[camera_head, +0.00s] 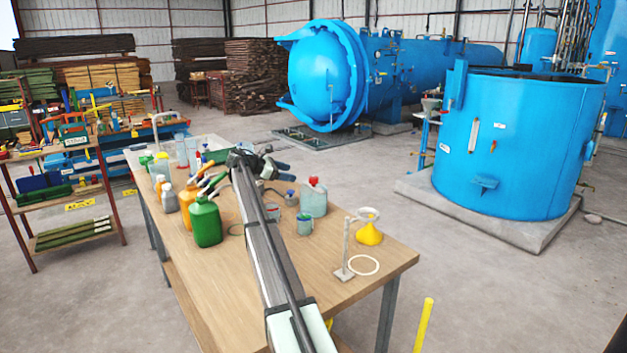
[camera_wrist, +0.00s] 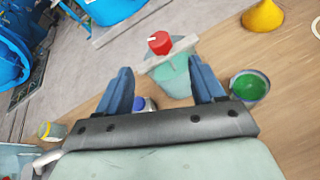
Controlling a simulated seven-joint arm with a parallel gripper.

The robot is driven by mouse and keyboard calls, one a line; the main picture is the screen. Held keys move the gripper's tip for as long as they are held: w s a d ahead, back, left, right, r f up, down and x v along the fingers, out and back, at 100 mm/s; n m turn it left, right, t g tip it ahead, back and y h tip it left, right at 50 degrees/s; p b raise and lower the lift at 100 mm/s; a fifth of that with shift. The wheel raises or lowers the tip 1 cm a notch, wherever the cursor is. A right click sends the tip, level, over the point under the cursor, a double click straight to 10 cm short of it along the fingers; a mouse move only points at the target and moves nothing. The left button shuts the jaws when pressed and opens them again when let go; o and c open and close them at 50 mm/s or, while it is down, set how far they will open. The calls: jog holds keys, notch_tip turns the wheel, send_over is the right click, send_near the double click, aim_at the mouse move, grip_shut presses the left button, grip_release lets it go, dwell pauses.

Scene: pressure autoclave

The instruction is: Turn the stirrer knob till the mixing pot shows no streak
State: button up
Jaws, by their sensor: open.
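The red stirrer knob (camera_wrist: 159,43), with a pale mark on its top, sits on a light bar across the mixing pot (camera_wrist: 174,78), a pale teal, translucent vessel. In the head view the red knob (camera_head: 313,181) tops the pale pot (camera_head: 313,201) on the wooden table. My gripper (camera_wrist: 160,65) is open and empty. In the wrist view its blue fingers stand either side of the pot's image, with the knob beyond their tips. In the head view my gripper (camera_head: 284,170) is left of and behind the knob, apart from it. I cannot make out a streak in the pot.
A can with green contents (camera_wrist: 250,86) stands near the pot. A yellow funnel (camera_head: 369,233) and a white ring (camera_head: 363,265) lie at the table's right end. A green jug (camera_head: 206,222) and several bottles crowd the left side. A small blue-topped container (camera_wrist: 145,103) shows between my fingers.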

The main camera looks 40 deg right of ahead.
aim_at(311, 177)
jog(key=d+f+n, duration=0.1)
jog(key=d, duration=0.3)
jog(key=s+d+f+n, duration=0.1)
jog(key=d+f, duration=0.1)
jog(key=d, duration=0.2)
jog(key=d+f+n, duration=0.1)
jog(key=d+f, duration=0.1)
jog(key=d, duration=0.2)
jog(key=shift+s+t, duration=0.4)
jog(key=c, duration=1)
jog(key=shift+o, duration=0.2)
jog(key=shift+w+g, duration=0.1)
jog(key=shift+g, duration=0.2)
